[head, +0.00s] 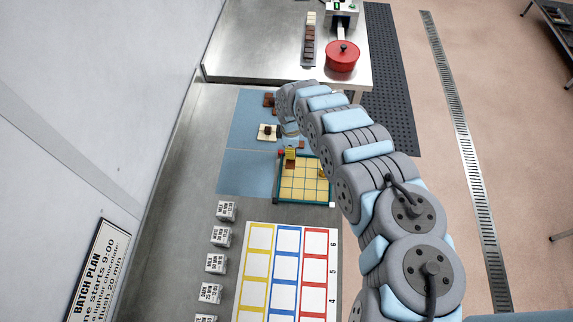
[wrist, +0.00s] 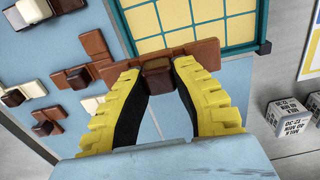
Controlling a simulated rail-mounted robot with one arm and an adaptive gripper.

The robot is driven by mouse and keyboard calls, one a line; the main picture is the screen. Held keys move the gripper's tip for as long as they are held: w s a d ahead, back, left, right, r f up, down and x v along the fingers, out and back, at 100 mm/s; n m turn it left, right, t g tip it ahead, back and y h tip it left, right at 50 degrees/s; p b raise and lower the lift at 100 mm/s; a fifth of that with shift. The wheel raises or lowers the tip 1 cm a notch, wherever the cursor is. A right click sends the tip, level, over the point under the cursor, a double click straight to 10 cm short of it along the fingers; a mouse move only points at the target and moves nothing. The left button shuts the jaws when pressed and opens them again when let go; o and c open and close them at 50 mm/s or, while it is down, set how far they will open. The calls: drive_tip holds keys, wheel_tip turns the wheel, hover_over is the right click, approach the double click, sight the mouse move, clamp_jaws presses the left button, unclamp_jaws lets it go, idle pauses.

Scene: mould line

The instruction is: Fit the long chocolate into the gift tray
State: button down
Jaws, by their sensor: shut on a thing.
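In the wrist view, my gripper (wrist: 157,72) is shut on the dark knob of a long brown chocolate (wrist: 207,53). The bar extends past both fingers, with its right end up against or over the near edge of the gift tray (wrist: 124,30). I cannot tell whether they touch. The tray has a teal rim and yellow squares. In the head view, the gift tray (head: 304,203) lies on the blue mat, and my gripper (head: 290,155) is at its far left corner. The chocolate is mostly hidden there. A small golden thing (head: 322,173) shows at the tray's right side.
Several other knobbed chocolates, brown (wrist: 88,51) and white (wrist: 30,10), lie on the blue mat (head: 245,170) left of the tray in the wrist view. Printed cubes (head: 226,211) and a coloured grid board (head: 285,228) are nearer. A red pot (head: 343,57) stands on the far counter.

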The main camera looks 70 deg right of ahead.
hover_over(286, 171)
drive_tip(key=shift+s+a+f+p, duration=0.15)
drive_tip(key=shift+f+p, duration=0.3)
drive_tip(key=shift+f, duration=1.65)
drive_tip(key=shift+w+f, duration=0.25)
drive_tip(key=shift+f, duration=0.3)
drive_tip(key=shift+s+f, duration=0.25)
drive_tip(key=shift+f, duration=0.6)
drive_tip(key=shift+f, duration=0.15)
drive_tip(key=c, duration=1)
unclamp_jaws()
